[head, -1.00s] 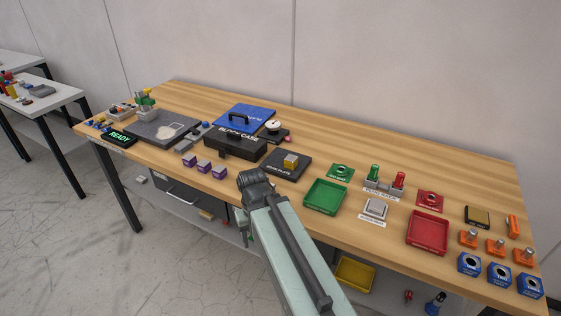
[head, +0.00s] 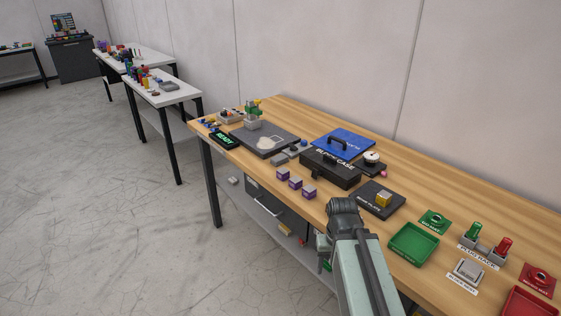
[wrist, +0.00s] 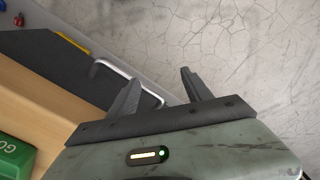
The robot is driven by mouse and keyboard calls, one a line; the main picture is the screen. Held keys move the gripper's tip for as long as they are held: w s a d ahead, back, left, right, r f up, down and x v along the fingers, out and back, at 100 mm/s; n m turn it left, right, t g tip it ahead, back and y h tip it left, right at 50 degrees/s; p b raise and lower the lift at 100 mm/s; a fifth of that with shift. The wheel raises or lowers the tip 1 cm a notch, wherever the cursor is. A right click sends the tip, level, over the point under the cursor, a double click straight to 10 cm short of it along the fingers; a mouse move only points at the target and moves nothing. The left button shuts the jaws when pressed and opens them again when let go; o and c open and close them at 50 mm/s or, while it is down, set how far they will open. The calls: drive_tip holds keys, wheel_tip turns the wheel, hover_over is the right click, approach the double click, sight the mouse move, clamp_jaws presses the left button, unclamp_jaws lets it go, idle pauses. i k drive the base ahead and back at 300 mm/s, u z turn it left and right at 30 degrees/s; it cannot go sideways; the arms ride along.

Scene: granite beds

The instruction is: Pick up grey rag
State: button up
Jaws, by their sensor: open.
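I cannot pick out the grey rag for certain. A flat grey piece (head: 170,86) lies on the nearer white table at the left in the head view, too small to identify. Small grey pieces (head: 281,158) also lie by the front of the dark granite plate (head: 252,143) on the wooden bench. A pale patch (head: 269,142) lies on that plate. My gripper (wrist: 158,92) is open and empty in the wrist view, over the floor beside the bench front. In the head view it is mostly hidden behind my arm.
The wooden bench (head: 300,112) holds a black case (head: 330,170), purple blocks (head: 295,183) and a green tray (head: 413,244). A drawer handle (wrist: 125,78) is close to my gripper. Open floor (head: 110,240) lies left of the bench.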

sight(282, 159)
drive_tip(key=u, duration=0.55)
drive_tip(key=i, duration=1.3)
drive_tip(key=u, duration=1.85)
